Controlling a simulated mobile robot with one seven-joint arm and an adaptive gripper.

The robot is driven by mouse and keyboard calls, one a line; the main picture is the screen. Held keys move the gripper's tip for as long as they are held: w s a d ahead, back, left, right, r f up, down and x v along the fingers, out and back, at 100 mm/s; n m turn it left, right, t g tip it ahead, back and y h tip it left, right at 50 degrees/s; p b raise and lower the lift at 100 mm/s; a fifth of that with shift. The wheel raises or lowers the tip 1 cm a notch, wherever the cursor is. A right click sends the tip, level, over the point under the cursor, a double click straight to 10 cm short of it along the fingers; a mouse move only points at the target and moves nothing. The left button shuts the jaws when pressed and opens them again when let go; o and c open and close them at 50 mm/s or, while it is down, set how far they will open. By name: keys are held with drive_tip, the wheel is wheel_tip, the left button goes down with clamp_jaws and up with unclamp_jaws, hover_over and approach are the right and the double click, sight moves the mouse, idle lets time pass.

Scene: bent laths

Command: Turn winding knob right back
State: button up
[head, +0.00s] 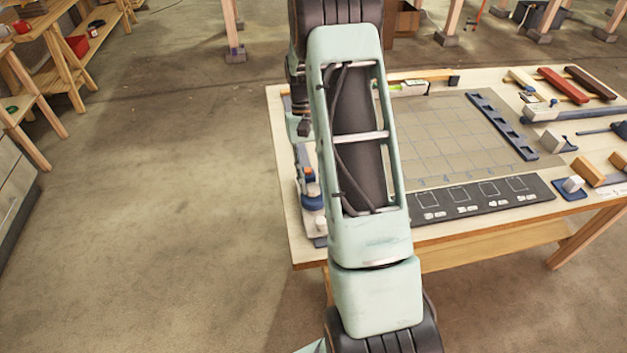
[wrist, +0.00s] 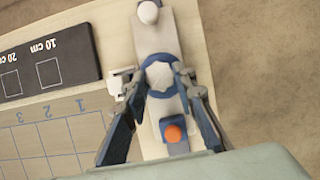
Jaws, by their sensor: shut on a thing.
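The winding knob (wrist: 161,76), a pale round piece with a blue scalloped rim, sits midway along a long grey device in the wrist view. My gripper (wrist: 163,73) has one finger on each side of the knob and is shut on it. The fingertips partly cover the knob's left and right edges. A white ball (wrist: 148,12) stands at one end of the device and an orange button (wrist: 173,133) on a blue block nearer my wrist. In the head view the device (head: 313,203) shows at the table's left edge, and my arm hides the knob.
The wooden table (head: 287,185) holds a grey gridded mat (head: 455,135) and a black marked board (head: 485,199) beside the device. A small white piece (wrist: 121,82) lies close to my left finger. Tools and blocks lie at the table's right. The floor left of the table is clear.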

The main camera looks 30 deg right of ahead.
drive_tip(key=n, duration=0.2)
drive_tip(key=n+h, duration=0.1)
drive_tip(key=n, duration=0.1)
drive_tip(key=n+h, duration=0.1)
drive_tip(key=n, duration=0.1)
drive_tip(key=shift+a, duration=0.25)
drive_tip(key=shift+n, duration=0.3)
drive_tip(key=o, duration=1.2)
drive_tip(key=shift+c, duration=0.2)
drive_tip(key=v, duration=1.2)
drive_tip(key=shift+a, duration=0.25)
